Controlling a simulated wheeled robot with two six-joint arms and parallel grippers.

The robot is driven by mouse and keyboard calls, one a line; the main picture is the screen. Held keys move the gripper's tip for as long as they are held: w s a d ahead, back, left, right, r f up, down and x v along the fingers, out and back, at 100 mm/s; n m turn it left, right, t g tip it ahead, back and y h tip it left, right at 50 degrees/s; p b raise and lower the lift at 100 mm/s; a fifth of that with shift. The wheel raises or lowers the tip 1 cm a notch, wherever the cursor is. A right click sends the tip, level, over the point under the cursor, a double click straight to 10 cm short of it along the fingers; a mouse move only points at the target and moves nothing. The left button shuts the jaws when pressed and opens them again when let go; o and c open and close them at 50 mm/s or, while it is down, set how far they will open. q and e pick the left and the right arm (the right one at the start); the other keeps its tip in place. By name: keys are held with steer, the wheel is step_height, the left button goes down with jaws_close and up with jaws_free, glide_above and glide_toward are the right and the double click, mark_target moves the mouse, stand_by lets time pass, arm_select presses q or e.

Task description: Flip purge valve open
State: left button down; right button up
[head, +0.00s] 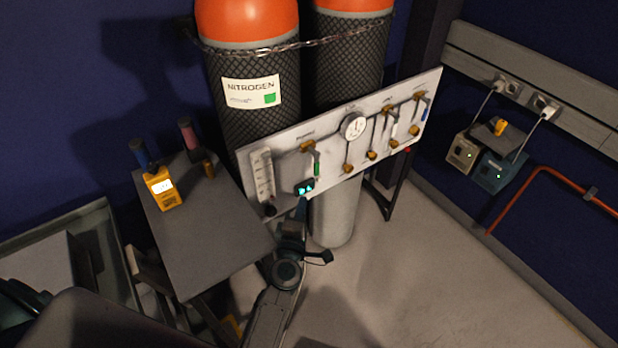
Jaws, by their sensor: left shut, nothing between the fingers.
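A pale valve panel (337,183) stands in front of the gas cylinders. At its left part is a brass valve (307,146) with a lever hanging down to a green grip (317,168); the small label above it is too blurred to read for certain. My left gripper (304,188) reaches up from below and is shut and empty. It is just below and left of the green grip in the picture; I cannot tell whether they touch. The gripper covers the panel's lower part there. My right gripper is not in view.
A flowmeter (262,175) is at the panel's left end, a round gauge (354,126) and several brass valves to the right. A nitrogen cylinder (250,60) stands behind. A grey table (205,245) with a yellow meter (163,188) is at left. Floor at right is clear.

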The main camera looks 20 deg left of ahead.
arm_select(q)
steer(key=w+a+p, duration=0.1)
steer(key=w, duration=0.9)
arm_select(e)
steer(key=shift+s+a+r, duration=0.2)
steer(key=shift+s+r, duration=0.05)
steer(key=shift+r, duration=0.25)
arm_select(q)
steer(key=shift+a+f, duration=0.15)
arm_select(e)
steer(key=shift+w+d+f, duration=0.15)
